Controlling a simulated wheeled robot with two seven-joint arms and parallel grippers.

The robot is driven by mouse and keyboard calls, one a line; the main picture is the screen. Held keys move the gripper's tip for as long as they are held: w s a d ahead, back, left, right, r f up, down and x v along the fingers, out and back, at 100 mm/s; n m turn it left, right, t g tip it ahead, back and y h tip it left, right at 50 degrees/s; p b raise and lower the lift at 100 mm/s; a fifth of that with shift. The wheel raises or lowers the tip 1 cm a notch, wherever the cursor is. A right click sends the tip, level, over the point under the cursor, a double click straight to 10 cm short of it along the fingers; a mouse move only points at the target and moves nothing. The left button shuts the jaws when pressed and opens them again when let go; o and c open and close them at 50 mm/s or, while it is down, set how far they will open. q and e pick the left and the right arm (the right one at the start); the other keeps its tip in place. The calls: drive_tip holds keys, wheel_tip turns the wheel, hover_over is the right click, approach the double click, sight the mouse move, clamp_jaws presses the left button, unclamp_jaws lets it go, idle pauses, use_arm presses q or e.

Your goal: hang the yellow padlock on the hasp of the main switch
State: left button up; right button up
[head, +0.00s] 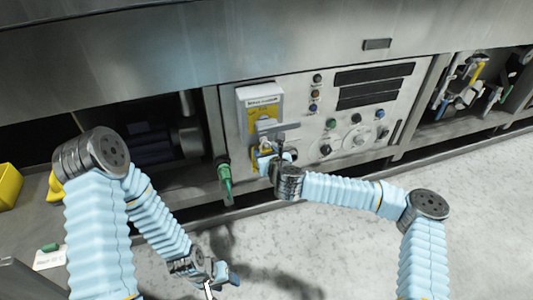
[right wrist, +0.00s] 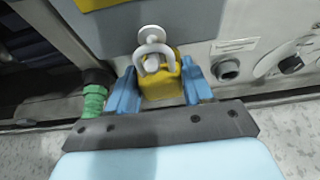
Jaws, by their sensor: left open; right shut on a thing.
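The main switch (head: 262,103) is a pale box with a yellow plate and a grey handle on the control panel. My right gripper (head: 267,160) is just below it, shut on the yellow padlock (right wrist: 162,86). In the right wrist view the padlock sits between two blue fingers (right wrist: 163,92), its pale shackle (right wrist: 143,62) pointing up. A light round piece with a hole (right wrist: 151,36), likely the hasp, overlaps the shackle's top. I cannot tell whether the shackle passes through it. My left gripper (head: 217,277) is open and empty, low over the floor.
A green connector (head: 225,180) with a cable hangs left of the switch, close to my right gripper; it also shows in the right wrist view (right wrist: 94,100). Knobs and buttons (head: 345,135) lie to the right. A yellow bin (head: 8,186) stands far left. The floor in front is clear.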

idle(0.3)
drive_tip(key=o, duration=1.2)
drive_tip(key=p+v, duration=0.1)
drive_tip(key=v, duration=1.3)
drive_tip(key=s+a+f+n+g+y, duration=0.1)
drive_tip(key=s+a+f+n+g, duration=0.15)
drive_tip(key=s+f+n, duration=0.45)
drive_tip(key=s+a+f+n+g+y, duration=0.2)
drive_tip(key=s+f+n+g, duration=0.2)
drive_tip(key=f+n, duration=0.6)
drive_tip(key=s+d+f+n+g+h, duration=0.1)
drive_tip(key=s+d+f+n+g, duration=0.1)
drive_tip(key=s+d+n, duration=0.1)
drive_tip(key=s+d+f+n+g+h, duration=0.1)
drive_tip(key=s+d+f+n, duration=0.2)
drive_tip(key=d+n, duration=0.2)
drive_tip(key=s+d+f+n+g+h+p, duration=0.1)
drive_tip(key=s+d+f+n+g, duration=0.1)
drive_tip(key=s+d+f+n, duration=0.1)
drive_tip(key=shift+s+d+n+g, duration=0.1)
drive_tip(key=shift+d+n+g, duration=0.25)
drive_tip(key=shift+d+n, duration=0.75)
